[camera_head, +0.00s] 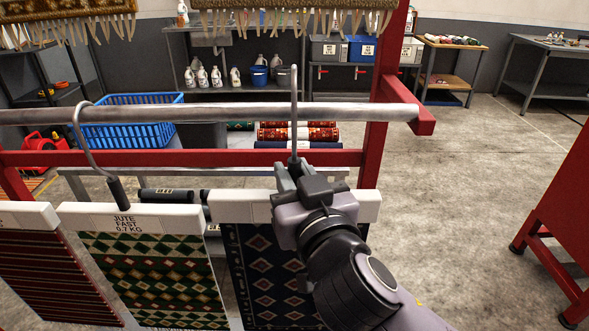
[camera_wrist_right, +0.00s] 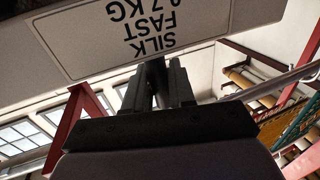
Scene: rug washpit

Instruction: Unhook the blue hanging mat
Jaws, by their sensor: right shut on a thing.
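The blue mat (camera_head: 260,270) hangs below a white header bar (camera_head: 240,206) in the head view, its right part hidden by my right arm. A thin grey hook (camera_head: 294,110) rises from it and crosses in front of the metal rail (camera_head: 210,112). Its top stands clearly above the rail; seen edge-on, I cannot tell whether it still loops over. My right gripper (camera_head: 290,175) is shut on the dark grip at the hook's base. The wrist view shows its fingers (camera_wrist_right: 157,88) around that grip below the label "SILK FAST 0.7 KG" (camera_wrist_right: 148,30). My left gripper is out of view.
A green patterned mat (camera_head: 150,270) labelled "JUTE FAST 0.7 KG" hangs to the left on its own hook (camera_head: 85,140), with a red striped mat (camera_head: 55,275) beyond. A red post (camera_head: 382,90) stands just right of the hook.

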